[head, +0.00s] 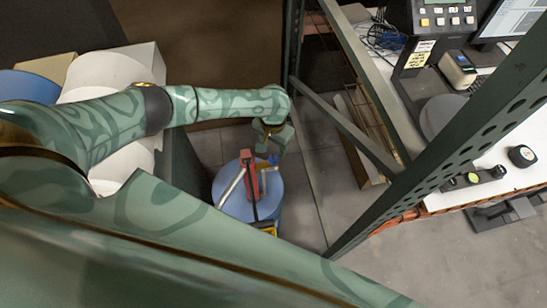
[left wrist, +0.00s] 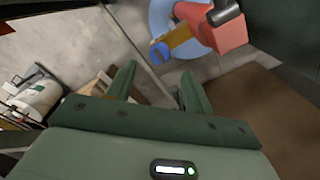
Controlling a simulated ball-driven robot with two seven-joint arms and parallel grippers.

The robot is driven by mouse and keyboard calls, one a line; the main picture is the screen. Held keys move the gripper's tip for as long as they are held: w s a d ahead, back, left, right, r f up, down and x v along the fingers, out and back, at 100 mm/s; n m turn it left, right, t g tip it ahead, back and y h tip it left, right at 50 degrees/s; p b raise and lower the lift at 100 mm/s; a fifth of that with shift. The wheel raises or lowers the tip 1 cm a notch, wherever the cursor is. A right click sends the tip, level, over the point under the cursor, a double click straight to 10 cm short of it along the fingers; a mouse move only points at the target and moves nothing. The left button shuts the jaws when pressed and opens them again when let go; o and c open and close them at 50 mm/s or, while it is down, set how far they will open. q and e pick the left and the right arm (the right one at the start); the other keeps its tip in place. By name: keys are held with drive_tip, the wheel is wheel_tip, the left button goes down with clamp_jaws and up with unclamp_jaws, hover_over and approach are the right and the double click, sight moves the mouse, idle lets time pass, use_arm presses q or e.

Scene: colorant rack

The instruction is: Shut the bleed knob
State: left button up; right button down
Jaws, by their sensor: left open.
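The blue bleed knob (left wrist: 159,53) is at the end of a brass stem on a red pump body (left wrist: 215,28) in the left wrist view. In the head view the knob (head: 273,159) is a small blue spot beside the red body (head: 249,175), partly hidden by my gripper. My left gripper (left wrist: 159,76) is open and empty. The knob appears in line with the gap between its fingers, beyond the tips; I cannot tell how far. In the head view the left gripper (head: 274,146) hangs just above the knob. My right gripper is not in view.
The pump stands on a round blue drum lid (head: 236,205), with a grey handle (head: 232,187) sticking out. A dark metal rack frame (head: 440,155) rises to the right. A white bench (head: 490,165) with devices lies beyond it. Grey floor is free between drum and rack.

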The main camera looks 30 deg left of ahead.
sight(273, 158)
use_arm(q)
wheel_tip(273, 158, down, 6)
drive_tip(key=shift+r+b, duration=0.25)
drive_tip(key=shift+b, duration=0.7)
drive_tip(key=shift+f, duration=0.55)
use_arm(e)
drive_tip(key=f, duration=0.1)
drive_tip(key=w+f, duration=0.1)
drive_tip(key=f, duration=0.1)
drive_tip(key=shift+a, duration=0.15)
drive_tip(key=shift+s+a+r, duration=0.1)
use_arm(q)
drive_tip(key=c, duration=1)
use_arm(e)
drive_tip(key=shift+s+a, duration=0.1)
